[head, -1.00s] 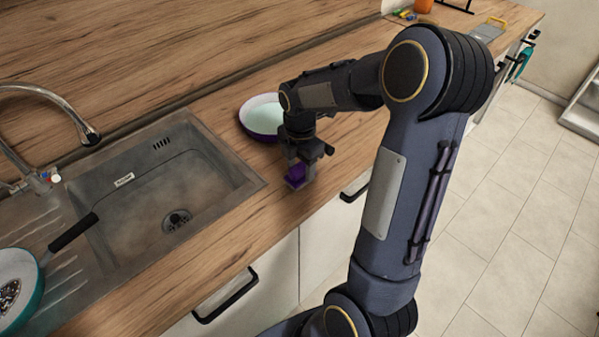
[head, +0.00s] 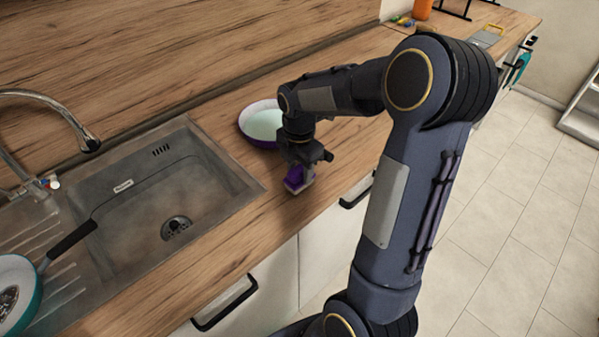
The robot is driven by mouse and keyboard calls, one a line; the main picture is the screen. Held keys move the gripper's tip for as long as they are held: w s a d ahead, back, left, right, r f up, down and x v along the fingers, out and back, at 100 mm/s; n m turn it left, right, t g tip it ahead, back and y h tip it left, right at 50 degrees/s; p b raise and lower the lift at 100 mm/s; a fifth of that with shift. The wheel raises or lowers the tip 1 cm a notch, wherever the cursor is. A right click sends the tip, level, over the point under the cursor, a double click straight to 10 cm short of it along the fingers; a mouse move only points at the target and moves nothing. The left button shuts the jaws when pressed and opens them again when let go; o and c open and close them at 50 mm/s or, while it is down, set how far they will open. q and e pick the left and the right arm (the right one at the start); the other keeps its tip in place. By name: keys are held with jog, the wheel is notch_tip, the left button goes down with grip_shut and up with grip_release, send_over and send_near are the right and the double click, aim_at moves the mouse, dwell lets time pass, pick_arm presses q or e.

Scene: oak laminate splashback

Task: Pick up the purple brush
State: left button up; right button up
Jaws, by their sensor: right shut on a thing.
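The purple brush (head: 294,179) is a small purple block-like thing on the wooden counter, just right of the sink. My right gripper (head: 301,172) points down over it and is shut on it. The gripper's fingers and wrist hide part of the brush. I cannot tell whether the brush still touches the counter. My left gripper is not in view.
A purple bowl with a pale inside (head: 263,123) stands just behind the gripper. The sink (head: 165,190) lies to the left, with a tap (head: 62,112) and a teal pan (head: 22,290). The counter (head: 235,235) in front is clear.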

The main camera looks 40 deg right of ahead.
jog(key=s+a+r+b, duration=0.2)
jog(key=s+r, duration=0.9)
jog(key=s, duration=0.3)
jog(key=shift+a+r, duration=0.3)
